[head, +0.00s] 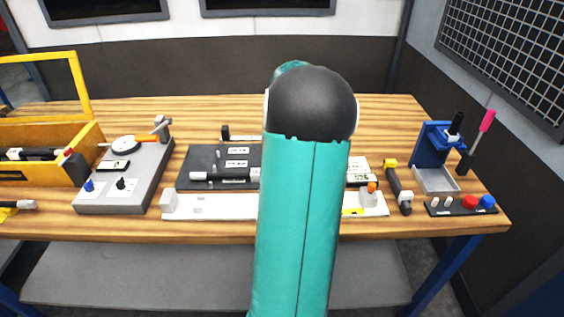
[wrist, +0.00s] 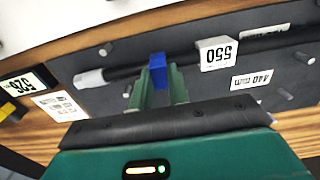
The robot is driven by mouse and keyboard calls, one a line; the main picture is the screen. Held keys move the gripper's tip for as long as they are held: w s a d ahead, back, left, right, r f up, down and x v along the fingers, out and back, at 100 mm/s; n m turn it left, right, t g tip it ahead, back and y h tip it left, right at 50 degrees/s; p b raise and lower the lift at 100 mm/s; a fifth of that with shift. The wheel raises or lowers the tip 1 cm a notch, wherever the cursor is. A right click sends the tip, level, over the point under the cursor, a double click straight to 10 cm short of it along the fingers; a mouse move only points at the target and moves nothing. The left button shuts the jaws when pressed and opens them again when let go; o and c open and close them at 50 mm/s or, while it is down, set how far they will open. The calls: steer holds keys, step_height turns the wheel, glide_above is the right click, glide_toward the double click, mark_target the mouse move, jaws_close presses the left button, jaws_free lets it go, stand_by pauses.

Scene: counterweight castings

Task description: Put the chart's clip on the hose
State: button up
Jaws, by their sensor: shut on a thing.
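In the wrist view my gripper (wrist: 160,83) is shut on a small blue clip (wrist: 157,66). The clip is at the black hose (wrist: 122,73), overlapping it in the picture. I cannot tell whether it is around the hose or just in front of it. A printed white card (wrist: 58,105), possibly the chart, lies at left. In the head view the hose (head: 225,177) shows on the board (head: 195,160); my arm hides my gripper.
A white strip (head: 225,206) runs along the table front. A grey gauge plate (head: 135,175) and a yellow toolbox (head: 85,155) are left. A blue press (head: 435,145) is far right.

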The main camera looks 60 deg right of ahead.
steer(key=shift+f, duration=0.5)
steer(key=o, duration=0.8)
steer(key=shift+o, duration=0.2)
steer(key=shift+r, duration=3.55)
